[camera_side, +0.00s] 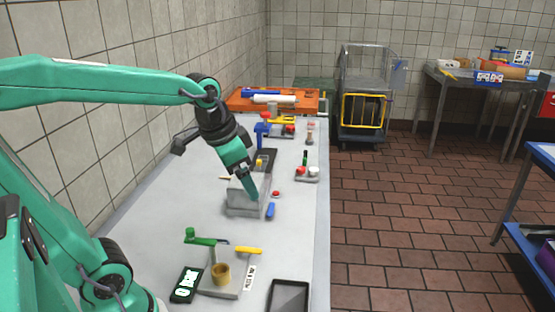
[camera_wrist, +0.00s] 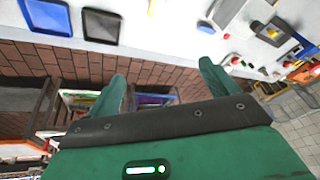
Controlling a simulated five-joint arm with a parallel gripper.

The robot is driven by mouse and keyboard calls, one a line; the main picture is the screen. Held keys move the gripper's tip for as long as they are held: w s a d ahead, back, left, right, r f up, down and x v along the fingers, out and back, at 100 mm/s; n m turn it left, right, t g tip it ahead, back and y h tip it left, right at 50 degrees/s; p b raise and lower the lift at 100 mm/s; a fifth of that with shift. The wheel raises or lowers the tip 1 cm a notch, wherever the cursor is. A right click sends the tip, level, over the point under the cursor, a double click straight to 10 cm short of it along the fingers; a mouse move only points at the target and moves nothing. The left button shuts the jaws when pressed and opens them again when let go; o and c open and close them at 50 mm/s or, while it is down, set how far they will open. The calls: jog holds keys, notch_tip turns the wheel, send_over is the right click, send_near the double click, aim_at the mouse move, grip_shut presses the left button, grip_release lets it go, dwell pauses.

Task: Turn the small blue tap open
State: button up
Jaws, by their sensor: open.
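A small blue handle-like piece (camera_side: 270,210) is at the front right of a grey box (camera_side: 238,203) on the bench in the side view. It also shows in the wrist view (camera_wrist: 206,27), near the top. A taller blue tap-shaped fitting (camera_side: 262,131) stands farther back. I cannot tell for certain which is the small blue tap. My gripper (camera_side: 252,196) overlaps the grey box in the side view, just up-left of the blue piece. In the wrist view, its two fingers (camera_wrist: 163,85) are wide apart, with nothing between them. Contact with the box is unclear.
A green-handled fitting (camera_side: 205,239), a yellow lever (camera_side: 248,250) and a black tray (camera_side: 289,284) are at the near end. Red and white knobs (camera_side: 307,173) lie beyond the box. An orange tray (camera_side: 245,103) is at the far end. The tiled wall borders the bench's left.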

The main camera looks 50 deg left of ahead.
jog(key=w+a+f+m+g, duration=0.1)
jog(key=w+a+f+m, duration=0.15)
jog(key=w, duration=0.35)
jog(key=m+g, duration=0.3)
jog(key=m, duration=0.1)
send_over(271, 209)
notch_tip(271, 209, down, 14)
jog(key=shift+f, duration=3.85)
jog(key=c, duration=1)
